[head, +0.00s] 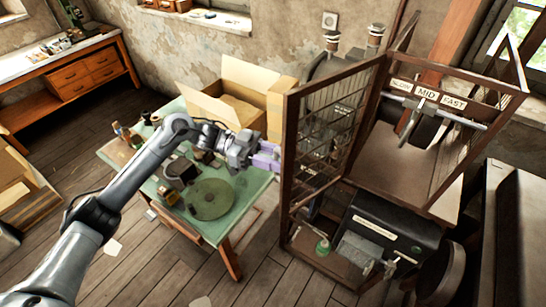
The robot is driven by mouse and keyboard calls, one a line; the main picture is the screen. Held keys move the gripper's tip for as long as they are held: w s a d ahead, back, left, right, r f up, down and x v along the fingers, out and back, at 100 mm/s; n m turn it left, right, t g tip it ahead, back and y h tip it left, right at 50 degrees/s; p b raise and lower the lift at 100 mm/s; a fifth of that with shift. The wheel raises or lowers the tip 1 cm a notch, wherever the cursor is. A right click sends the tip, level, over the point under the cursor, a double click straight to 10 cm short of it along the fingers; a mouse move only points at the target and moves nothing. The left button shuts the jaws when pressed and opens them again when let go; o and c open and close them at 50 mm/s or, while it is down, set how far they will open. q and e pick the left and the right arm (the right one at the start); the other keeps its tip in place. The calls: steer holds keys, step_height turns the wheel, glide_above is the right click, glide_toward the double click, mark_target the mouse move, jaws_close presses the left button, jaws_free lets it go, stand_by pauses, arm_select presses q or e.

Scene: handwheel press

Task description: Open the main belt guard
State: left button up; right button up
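A dark brown framed guard with a wire mesh panel (333,125) stands upright at the middle right, around the press machinery. It appears to be the main belt guard; no label naming it is readable. My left gripper (266,157), with light purple fingers, is just left of the guard's left upright (290,150), at about mid-height. Its fingertips overlap or come close to that upright; I cannot tell whether they touch or grip it. The finger gap is too small to read. My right gripper is not in view.
A green-topped table (240,205) with a round green disc (211,199) and small parts lies below my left arm. An open cardboard box (235,95) stands behind.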

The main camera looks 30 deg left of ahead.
arm_select(q)
steer(key=shift+a, duration=0.1)
stand_by(0.4)
steer(key=s+a+b, duration=0.2)
steer(key=a+b, duration=0.2)
steer(key=a, duration=0.6)
steer(key=shift+a, duration=0.35)
